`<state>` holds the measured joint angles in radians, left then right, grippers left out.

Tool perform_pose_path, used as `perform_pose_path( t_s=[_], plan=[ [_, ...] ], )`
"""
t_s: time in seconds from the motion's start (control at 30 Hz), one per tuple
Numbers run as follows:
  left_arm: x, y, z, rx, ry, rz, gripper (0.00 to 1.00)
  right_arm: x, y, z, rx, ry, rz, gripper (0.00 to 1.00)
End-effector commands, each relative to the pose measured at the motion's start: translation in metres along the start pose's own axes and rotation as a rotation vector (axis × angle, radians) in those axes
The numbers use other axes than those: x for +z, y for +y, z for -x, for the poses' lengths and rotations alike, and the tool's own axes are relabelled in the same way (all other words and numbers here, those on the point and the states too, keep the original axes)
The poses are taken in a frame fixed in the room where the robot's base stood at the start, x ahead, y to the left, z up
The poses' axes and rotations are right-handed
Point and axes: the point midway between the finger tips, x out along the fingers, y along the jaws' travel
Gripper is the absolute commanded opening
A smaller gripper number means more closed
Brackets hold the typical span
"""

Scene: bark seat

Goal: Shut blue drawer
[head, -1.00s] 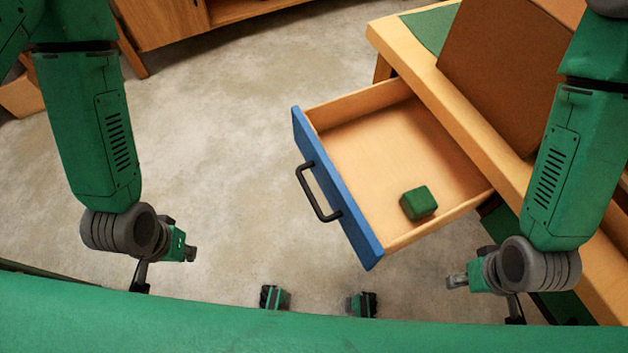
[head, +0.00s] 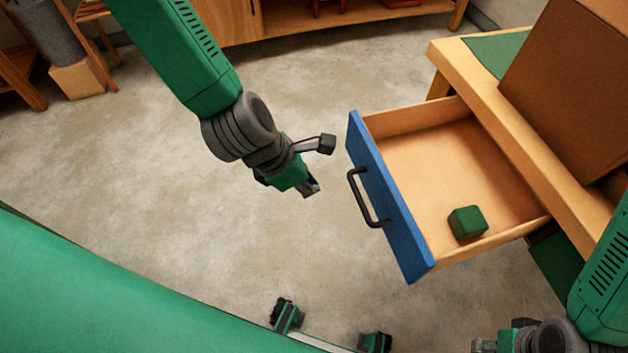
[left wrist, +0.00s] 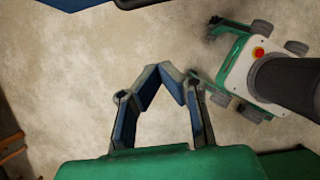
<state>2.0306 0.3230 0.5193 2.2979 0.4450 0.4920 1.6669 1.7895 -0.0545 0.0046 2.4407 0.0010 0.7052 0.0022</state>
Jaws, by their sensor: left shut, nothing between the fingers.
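The blue drawer (head: 405,232) is pulled well out of the wooden desk, seen at the right of the head view. Its blue front carries a black bar handle (head: 360,198) and faces left. A green cube (head: 467,222) lies inside on the wooden bottom. My left gripper (head: 312,190) is left of the handle, apart from it, shut and empty. The left wrist view shows its fingers (left wrist: 165,72) meeting at the tips, with a blue edge (left wrist: 72,4) at the top. My right gripper (head: 482,346) is partly cut off at the bottom right; its fingers are unclear.
The desk (head: 545,160) has a green mat and a brown box (head: 570,85) on top. A wooden cabinet (head: 370,16) stands at the back. Concrete floor (head: 150,190) is clear left of the drawer. My wheeled base shows in the left wrist view.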

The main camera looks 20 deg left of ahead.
Motion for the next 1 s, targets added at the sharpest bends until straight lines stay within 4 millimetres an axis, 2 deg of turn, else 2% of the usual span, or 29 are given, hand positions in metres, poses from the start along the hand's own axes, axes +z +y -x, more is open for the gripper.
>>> perform_pose_path(
  t_s=[0.03, 0.3, 0.43, 0.6, 1.0],
  plan=[
    [-0.002, -0.001, -0.014, -0.001, 0.002, -0.001, 0.00, 0.000, 0.000, -0.004, 0.000, 0.000, 0.000, 0.40],
    [-0.002, -0.001, -0.071, -0.001, 0.002, -0.004, 0.00, 0.001, 0.000, -0.015, 0.000, 0.000, 0.000, 0.40],
    [0.021, 0.000, -0.073, 0.004, -0.001, -0.008, 0.00, 0.001, 0.000, -0.012, 0.000, 0.000, 0.000, 0.40],
    [0.035, 0.000, -0.077, 0.003, 0.000, -0.005, 0.00, 0.001, 0.000, -0.012, 0.000, 0.000, 0.000, 0.40],
    [0.038, 0.000, -0.077, 0.002, 0.001, -0.002, 0.00, 0.001, 0.000, -0.012, 0.000, 0.000, 0.000, 0.40]
  ],
)
